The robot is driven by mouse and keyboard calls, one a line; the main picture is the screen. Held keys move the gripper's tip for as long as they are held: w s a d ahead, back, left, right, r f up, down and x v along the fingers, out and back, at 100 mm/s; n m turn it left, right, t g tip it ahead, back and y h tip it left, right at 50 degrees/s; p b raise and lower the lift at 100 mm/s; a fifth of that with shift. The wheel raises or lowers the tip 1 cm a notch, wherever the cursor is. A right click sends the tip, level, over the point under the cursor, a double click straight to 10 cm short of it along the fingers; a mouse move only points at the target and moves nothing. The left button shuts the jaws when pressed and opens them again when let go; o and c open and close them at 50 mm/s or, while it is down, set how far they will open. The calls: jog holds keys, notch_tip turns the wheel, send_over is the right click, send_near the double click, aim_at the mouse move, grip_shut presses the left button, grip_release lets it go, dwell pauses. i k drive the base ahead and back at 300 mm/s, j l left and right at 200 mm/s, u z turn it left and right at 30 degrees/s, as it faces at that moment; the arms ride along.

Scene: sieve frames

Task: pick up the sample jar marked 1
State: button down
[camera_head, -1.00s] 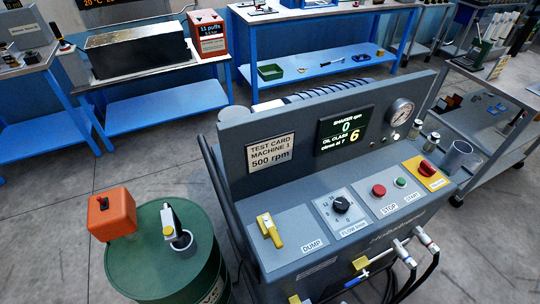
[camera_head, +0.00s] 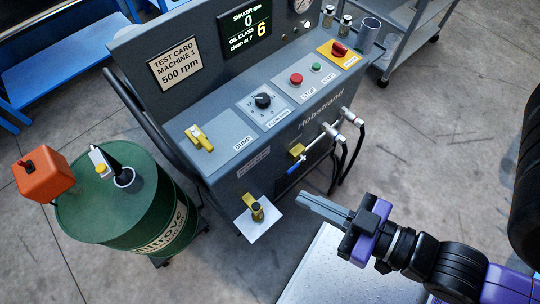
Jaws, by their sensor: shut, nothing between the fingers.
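Two small jars with pale lids, (camera_head: 328,15) and (camera_head: 345,26), stand on the right end of the machine's top, beside a grey cup. A small dark and yellow item (camera_head: 257,211), perhaps a jar or a tap, is at a white plate (camera_head: 262,230) low on the machine's front. No number is readable on any of them, so I cannot tell which is marked 1. My gripper (camera_head: 301,202) is shut and empty, right of the white plate and in front of the machine, apart from all of these.
A green drum (camera_head: 120,215) stands left.

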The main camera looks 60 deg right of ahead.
aim_at(259, 219)
jog(key=k+l, duration=0.1)
jog(key=k, duration=0.5)
jog(key=k+l, duration=0.1)
jog(key=k, duration=0.55)
jog(key=i+j+z, duration=0.2)
jog(key=j, duration=0.25)
jog(key=i+j+z, duration=0.25)
jog(key=j, duration=0.2)
jog(key=i+j+z, duration=0.2)
jog(key=j, duration=0.3)
jog(key=j+z, duration=0.2)
jog(key=j, duration=0.3)
jog(key=i+j+z, duration=0.2)
jog(key=j, duration=0.35)
jog(key=k+l, duration=0.05)
jog(key=k, duration=0.05)
